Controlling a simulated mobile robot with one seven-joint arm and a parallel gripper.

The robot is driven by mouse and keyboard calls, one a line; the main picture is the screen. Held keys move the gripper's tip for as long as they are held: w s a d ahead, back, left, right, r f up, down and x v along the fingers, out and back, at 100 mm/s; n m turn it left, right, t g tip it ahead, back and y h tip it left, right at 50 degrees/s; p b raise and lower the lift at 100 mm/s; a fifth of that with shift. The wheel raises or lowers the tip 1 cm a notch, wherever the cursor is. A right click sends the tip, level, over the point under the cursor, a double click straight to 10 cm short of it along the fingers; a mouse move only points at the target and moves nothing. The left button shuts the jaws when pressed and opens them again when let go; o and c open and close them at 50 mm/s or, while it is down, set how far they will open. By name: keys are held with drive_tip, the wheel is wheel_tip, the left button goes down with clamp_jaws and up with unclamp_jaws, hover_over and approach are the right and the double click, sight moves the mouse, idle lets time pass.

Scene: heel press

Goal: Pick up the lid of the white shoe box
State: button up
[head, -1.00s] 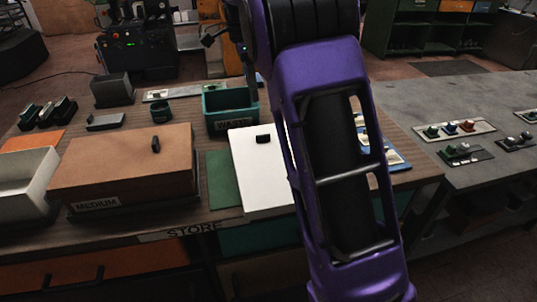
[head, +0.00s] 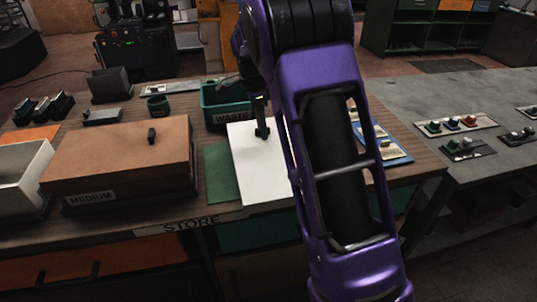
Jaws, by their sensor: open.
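The white lid (head: 262,178) lies flat on the table, on or beside a green mat (head: 220,172), with a small dark knob near its far edge. An open white box (head: 18,180) without a cover stands at the far left. My gripper (head: 262,134) is open and points down at the knob, with its fingertips at the knob's height in the picture. The fingers cover most of the knob, and I cannot tell whether they touch it. My purple arm hides the lid's right side.
A brown box labelled MEDIUM (head: 120,165) with a knobbed cover stands left of the lid. A green WASTE bin (head: 222,108) stands just behind it. Blue trays with small parts (head: 385,148) lie to the right. A grey bench (head: 440,100) adjoins on the right.

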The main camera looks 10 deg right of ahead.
drive_tip(key=shift+f, duration=0.1)
clamp_jaws()
idle(0.3)
